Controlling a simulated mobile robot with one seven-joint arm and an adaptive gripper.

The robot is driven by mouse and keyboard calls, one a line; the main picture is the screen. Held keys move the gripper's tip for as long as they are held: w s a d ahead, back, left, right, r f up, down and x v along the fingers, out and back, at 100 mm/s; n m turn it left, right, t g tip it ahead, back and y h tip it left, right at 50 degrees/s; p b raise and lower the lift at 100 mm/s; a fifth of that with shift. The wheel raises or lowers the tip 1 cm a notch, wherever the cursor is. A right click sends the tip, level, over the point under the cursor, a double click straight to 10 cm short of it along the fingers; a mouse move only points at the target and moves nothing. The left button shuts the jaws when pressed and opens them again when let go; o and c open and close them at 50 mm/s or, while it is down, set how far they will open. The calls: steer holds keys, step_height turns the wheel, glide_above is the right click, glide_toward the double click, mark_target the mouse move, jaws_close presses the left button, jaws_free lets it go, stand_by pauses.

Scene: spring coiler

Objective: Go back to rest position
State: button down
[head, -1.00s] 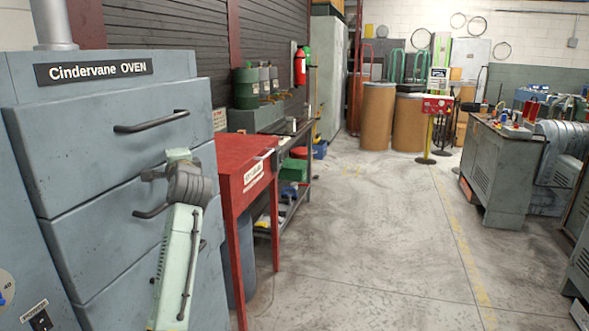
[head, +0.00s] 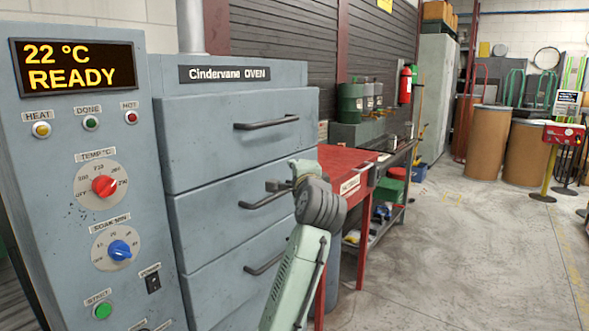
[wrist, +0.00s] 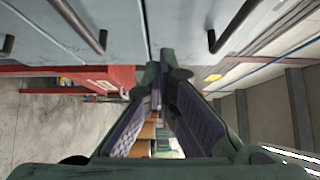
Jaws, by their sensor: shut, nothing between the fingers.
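My pale green arm (head: 292,285) rises at the bottom middle of the head view and ends in a dark grey wrist (head: 320,205). My gripper (head: 274,186) is in front of the Cindervane oven's (head: 245,130) drawer fronts, overlapping the middle handle in the picture; whether it touches cannot be told. In the wrist view my gripper's (wrist: 159,75) two dark fingers come together at the tips, with nothing between them. Drawer handles (wrist: 82,25) show beyond the fingers there.
The oven's control panel (head: 100,180) stands at the left and its display reads 22 °C READY. A red table (head: 345,158) is right of the oven. Brown drums (head: 525,150) stand at the back right. The concrete floor (head: 450,260) at the right is clear.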

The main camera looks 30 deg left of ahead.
steer(key=shift+v, duration=0.8)
